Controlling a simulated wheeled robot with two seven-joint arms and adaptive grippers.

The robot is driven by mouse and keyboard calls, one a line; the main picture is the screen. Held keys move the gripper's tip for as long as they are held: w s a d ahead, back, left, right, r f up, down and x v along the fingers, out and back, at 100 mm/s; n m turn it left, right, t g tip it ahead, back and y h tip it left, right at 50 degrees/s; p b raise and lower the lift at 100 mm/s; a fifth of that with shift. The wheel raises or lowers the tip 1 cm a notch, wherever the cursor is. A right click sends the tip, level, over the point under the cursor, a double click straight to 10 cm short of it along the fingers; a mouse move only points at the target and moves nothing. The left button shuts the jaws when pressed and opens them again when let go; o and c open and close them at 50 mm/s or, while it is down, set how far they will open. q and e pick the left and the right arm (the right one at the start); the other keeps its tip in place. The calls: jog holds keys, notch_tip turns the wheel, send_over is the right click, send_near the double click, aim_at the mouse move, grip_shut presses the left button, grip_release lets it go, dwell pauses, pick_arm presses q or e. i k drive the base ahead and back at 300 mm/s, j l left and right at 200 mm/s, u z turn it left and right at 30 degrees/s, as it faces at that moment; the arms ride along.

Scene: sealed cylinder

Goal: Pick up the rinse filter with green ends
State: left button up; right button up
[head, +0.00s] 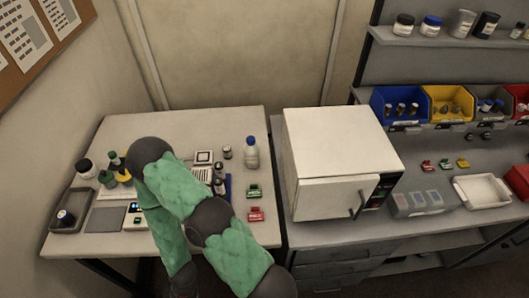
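I cannot clearly pick out a rinse filter with green ends in the head view. Small items with green parts stand at the table's left: a dark bottle with a green top (115,159) and a low green piece (107,178). A small vial with a dark green cap (227,152) stands further right, and a small green block (253,190) lies near the table's right edge. All are too small to identify surely. My green-sleeved arm crosses the table's middle and hides part of it. Neither gripper shows.
The white table (184,121) also holds a grey tray (65,222), a white bottle with a blue cap (251,152) and a red block (256,214). A white oven-like box (340,150) stands on the right counter, beside bins and a white tray (482,191).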

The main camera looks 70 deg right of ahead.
aim_at(226, 149)
jog(key=j+z, duration=0.1)
jog(key=z, duration=0.35)
jog(key=j+z, duration=0.1)
jog(key=z, duration=0.75)
jog(key=j+z, duration=0.15)
jog(key=z, duration=0.7)
jog(key=k+u, duration=0.2)
jog(key=u, duration=0.25)
jog(key=k+j+u, duration=0.1)
jog(key=u, duration=0.35)
jog(key=k+j+u, duration=0.2)
jog(key=u, duration=0.25)
